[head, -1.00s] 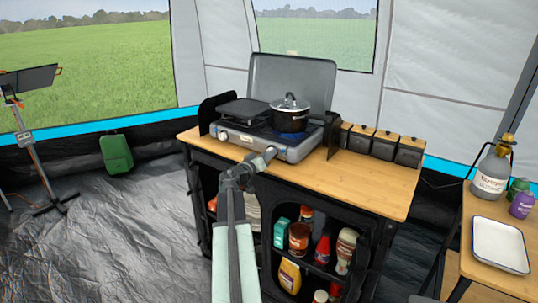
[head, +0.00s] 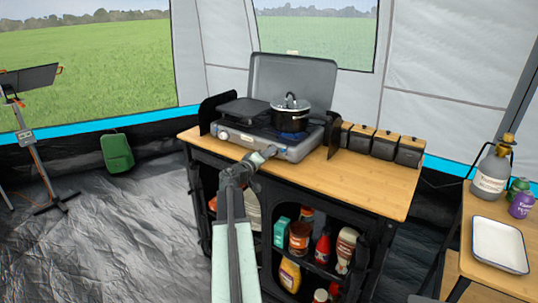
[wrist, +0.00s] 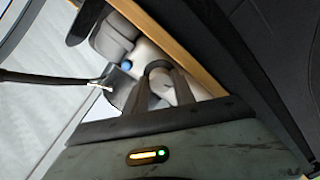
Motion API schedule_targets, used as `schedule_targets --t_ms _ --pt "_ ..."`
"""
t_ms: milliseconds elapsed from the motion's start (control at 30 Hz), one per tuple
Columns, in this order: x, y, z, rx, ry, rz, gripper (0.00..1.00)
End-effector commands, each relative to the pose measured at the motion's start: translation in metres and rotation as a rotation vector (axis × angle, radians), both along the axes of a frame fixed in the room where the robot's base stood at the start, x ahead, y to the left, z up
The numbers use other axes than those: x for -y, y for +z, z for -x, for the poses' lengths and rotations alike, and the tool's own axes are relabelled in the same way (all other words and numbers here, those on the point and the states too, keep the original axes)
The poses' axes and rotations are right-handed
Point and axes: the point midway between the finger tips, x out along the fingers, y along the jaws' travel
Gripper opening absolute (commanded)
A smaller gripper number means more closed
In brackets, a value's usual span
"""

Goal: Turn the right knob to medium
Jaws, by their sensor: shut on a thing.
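A grey two-burner camping stove (head: 296,154) with its lid up stands on the wooden counter. Its left knob (head: 223,136) shows on the front panel. The knob's pointer and setting cannot be read.
A black lidded pot (head: 290,118) sits on the right burner, and a dark flat pan (head: 244,112) on the left. A blue spot (wrist: 126,65) shows near the burner. Several dark canisters (head: 383,145) stand to the right. Counter space (head: 350,185) in front of them is clear.

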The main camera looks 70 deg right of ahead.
Motion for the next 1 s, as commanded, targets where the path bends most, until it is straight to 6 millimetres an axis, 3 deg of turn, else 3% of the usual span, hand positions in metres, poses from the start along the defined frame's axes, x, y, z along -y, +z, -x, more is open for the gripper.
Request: schedule_targets --t_ms 233,267,300,333,667,1000 --pt "-0.001 -0.001 0.000 0.002 0.001 0.000 0.00" --pt "-0.001 0.000 0.000 0.002 0.001 0.000 0.39" --pt "-0.001 0.000 0.000 0.002 0.001 0.000 0.50" --pt "-0.001 0.000 0.000 0.002 0.001 0.000 0.53" --pt "-0.004 0.000 0.000 0.002 0.001 0.000 0.53" --pt "-0.054 0.002 -0.004 0.002 0.004 0.000 0.53"
